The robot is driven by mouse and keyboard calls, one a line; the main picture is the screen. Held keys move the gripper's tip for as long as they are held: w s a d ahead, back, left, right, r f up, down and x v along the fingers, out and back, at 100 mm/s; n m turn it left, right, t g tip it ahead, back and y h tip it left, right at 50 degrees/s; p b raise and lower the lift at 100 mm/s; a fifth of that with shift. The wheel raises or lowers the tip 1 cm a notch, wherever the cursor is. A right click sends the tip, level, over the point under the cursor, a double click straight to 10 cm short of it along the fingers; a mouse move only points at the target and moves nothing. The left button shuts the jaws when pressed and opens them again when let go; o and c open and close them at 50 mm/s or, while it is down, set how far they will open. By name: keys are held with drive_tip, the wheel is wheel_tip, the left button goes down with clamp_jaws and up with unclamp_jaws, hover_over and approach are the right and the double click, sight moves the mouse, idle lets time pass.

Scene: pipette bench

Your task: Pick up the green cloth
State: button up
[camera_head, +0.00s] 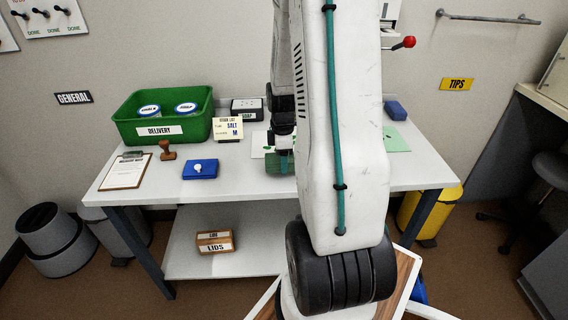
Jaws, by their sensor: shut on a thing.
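The green cloth (279,165) is a small dark green piece at the middle of the white table, just left of my arm. My gripper (281,150) points down at it and is shut on it. The fingertips are small and partly dark in this view. I cannot tell whether the cloth touches the tabletop or is just above it. My arm hides part of the table to its right.
A green delivery bin (165,117) with two jars, a clipboard (126,171), a stamp (166,150) and a blue box (200,169) stand to the left. A pale green sheet (397,139) and blue block (395,110) lie right.

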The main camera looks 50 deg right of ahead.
drive_tip(key=s+a+r, duration=0.1)
drive_tip(key=s+r, duration=0.1)
drive_tip(key=s, duration=1.4)
drive_tip(key=shift+r, duration=0.2)
drive_tip(key=shift+a, duration=0.1)
